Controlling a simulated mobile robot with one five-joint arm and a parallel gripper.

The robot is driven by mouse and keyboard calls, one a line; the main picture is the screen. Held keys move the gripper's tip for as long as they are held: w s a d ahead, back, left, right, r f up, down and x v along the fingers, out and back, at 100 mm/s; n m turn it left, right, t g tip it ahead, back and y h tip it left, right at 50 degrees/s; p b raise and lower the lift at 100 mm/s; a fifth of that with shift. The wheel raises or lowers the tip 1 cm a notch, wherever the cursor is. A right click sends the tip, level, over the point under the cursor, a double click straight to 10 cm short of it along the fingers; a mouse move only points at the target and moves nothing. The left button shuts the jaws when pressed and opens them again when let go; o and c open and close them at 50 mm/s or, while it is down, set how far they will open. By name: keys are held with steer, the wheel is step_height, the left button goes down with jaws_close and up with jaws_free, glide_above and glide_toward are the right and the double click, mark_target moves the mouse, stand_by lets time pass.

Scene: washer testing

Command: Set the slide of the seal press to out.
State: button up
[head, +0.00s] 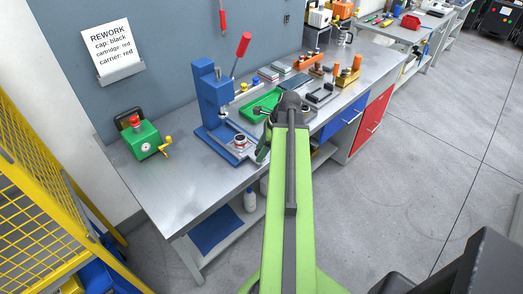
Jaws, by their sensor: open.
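The blue seal press (212,98) stands upright on the grey workbench (180,185). Its lever with a red handle (243,45) points up and to the right. At the foot of the press, a blue base carries a pale slide part (240,146) with a round seat and a little red on it. I cannot tell clearly how far the slide is out. My gripper (263,148) is at the end of my green arm, just right of the press base. It is small and partly hidden by my arm; it appears empty and apart from the slide.
A green device with a red knob and yellow crank (143,138) stands on the left of the bench. A green tray (262,104) and several small parts lie behind my arm. A yellow mesh fence (40,190) is at left. The bench front-left is clear.

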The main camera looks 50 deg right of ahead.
steer(key=p+v, duration=1.6)
steer(key=v, duration=0.1)
steer(key=shift+d, duration=0.15)
steer(key=shift+r, duration=0.1)
